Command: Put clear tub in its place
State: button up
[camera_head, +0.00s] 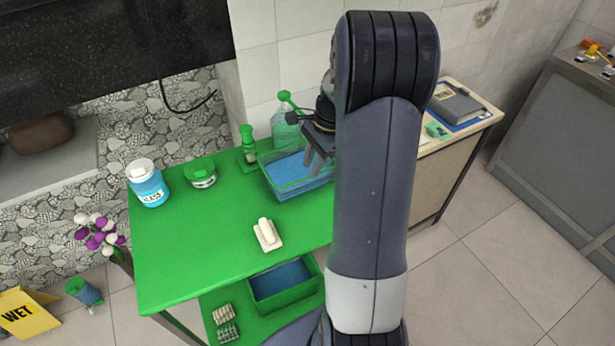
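A clear, see-through tub (273,186) with a blue inside stands on the right part of the green table top (190,250). My gripper (314,163) is over the right end of this tub, pointing down. Its fingers look close together, but whether they are apart, or touch the tub's wall, is too small to tell. My arm hides the tub's right end and what is behind it.
A blue-white bottle (149,184), a green-lidded jar (201,173), a small green bottle (248,146) and a clear spray bottle (284,132) stand along the back. A white block (267,235) lies in front. A green bin (285,302) is on the shelf below.

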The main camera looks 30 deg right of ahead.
jog(key=shift+v, duration=2.65)
